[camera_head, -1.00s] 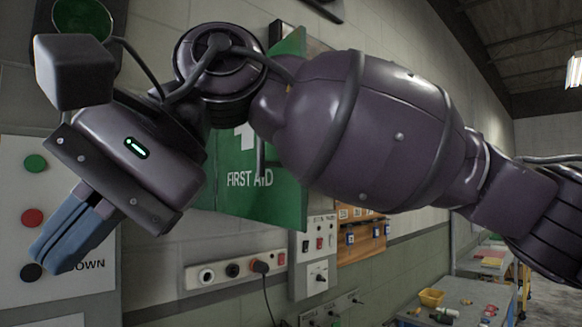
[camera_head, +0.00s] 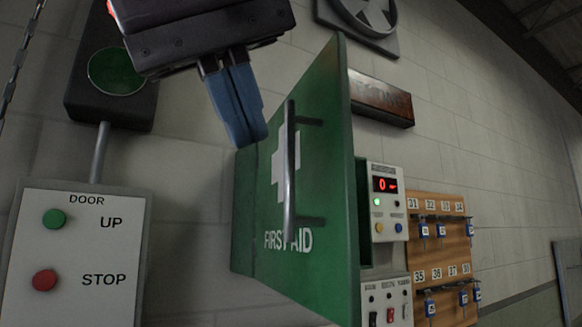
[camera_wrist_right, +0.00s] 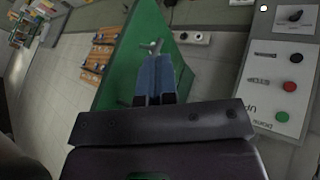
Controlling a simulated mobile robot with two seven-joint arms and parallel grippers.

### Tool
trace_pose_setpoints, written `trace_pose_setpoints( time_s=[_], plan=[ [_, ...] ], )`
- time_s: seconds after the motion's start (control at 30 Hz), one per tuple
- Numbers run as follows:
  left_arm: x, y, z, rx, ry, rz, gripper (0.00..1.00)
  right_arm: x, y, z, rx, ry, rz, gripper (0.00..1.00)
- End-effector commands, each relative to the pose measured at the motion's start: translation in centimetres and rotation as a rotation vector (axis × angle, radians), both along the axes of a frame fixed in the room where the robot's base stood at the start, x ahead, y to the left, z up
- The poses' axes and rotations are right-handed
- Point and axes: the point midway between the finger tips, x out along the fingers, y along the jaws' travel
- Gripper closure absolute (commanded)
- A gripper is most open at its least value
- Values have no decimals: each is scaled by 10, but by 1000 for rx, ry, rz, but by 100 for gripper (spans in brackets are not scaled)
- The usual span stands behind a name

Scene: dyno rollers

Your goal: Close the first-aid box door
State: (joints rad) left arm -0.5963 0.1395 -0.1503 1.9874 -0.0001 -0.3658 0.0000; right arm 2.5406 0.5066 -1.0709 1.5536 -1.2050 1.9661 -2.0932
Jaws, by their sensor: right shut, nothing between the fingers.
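The first-aid box door (camera_head: 335,200) is green with a white cross and lettering. It stands open, swung out from the wall, with a dark gap behind its near edge. Its dark vertical bar handle (camera_head: 290,170) is on the outer face. The green side of the first-aid box (camera_head: 243,215) shows at the left. My right gripper (camera_head: 253,143) is shut and empty, its blue fingers pointing down just left of the handle in the head view. In the right wrist view its fingers (camera_wrist_right: 155,70) overlap the green door (camera_wrist_right: 133,45); contact cannot be told. My left gripper is not in view.
A door control panel (camera_head: 75,255) with green and red buttons is at the left, below a dark box with a green lamp (camera_head: 117,70). A meter (camera_head: 386,203), a switch box (camera_head: 386,300) and a numbered key board (camera_head: 440,250) are on the wall at the right.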

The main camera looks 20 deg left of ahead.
Motion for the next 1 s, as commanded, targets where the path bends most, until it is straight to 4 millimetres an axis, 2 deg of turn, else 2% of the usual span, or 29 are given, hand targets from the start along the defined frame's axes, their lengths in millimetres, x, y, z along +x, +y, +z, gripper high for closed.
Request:
trace_pose_setpoints(
  time_s=[0.17, 0.53, 0.73, 1.0],
  plan=[
    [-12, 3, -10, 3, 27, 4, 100, 18, -3, -24, -2, 3, -2, 100],
    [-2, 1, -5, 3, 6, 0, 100, 56, -9, -75, 0, 4, -2, 100],
    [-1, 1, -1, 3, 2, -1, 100, 74, -29, -72, 4, 3, -4, 100],
    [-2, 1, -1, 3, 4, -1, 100, 82, -38, -73, 3, 4, -1, 100]
  ],
)
